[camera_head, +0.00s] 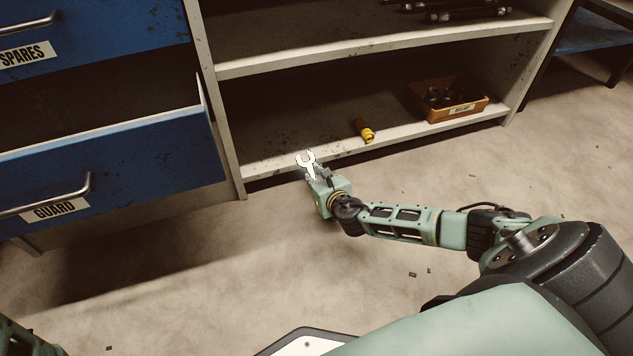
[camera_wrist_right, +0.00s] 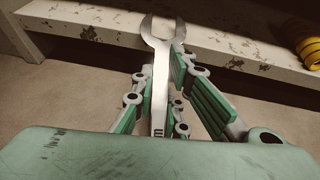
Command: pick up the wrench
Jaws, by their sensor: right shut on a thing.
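The wrench (camera_head: 307,161) is silver with an open-ended jaw. In the head view it stands up out of my right gripper (camera_head: 316,178), in front of the bottom shelf's edge. In the right wrist view the wrench (camera_wrist_right: 160,85) stands between the fingers of my right gripper (camera_wrist_right: 160,98), its open jaw pointing away from the palm. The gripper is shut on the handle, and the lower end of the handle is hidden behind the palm. My left gripper is not in view; only a bit of green arm shows at the lower left of the head view.
The bottom shelf (camera_head: 290,159) holds a yellow-ended cylinder (camera_head: 366,132) and an orange bin (camera_head: 462,114) of dark parts. Dark tools (camera_head: 467,13) lie on the shelf above. A blue drawer marked GUARD (camera_head: 150,165) stands open at left. The floor (camera_head: 180,270) is mostly clear.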

